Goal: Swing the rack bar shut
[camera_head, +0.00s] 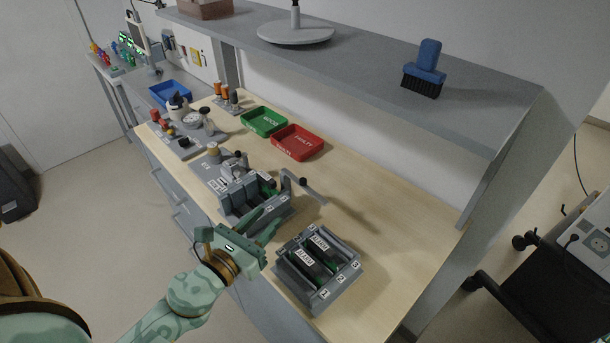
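The grey rack (228,203) stands on the wooden bench, with slots and green-edged modules in it. Its grey bar (313,191) juts out to the right from the rack's far right corner, away from the slots. A dark knob (303,181) shows near the bar. My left gripper (263,222) is at the near right side of the rack, with its two green fingers apart and nothing seen between them. The fingers cover part of the rack's front; whether they touch it I cannot tell. My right gripper is not in view.
A second grey rack (345,287) with labelled modules stands nearer, right of my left gripper. Green (264,122) and red (297,142) trays lie behind. A shelf (365,75) with a blue brush (427,62) overhangs the back. The bench right of the bar is clear.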

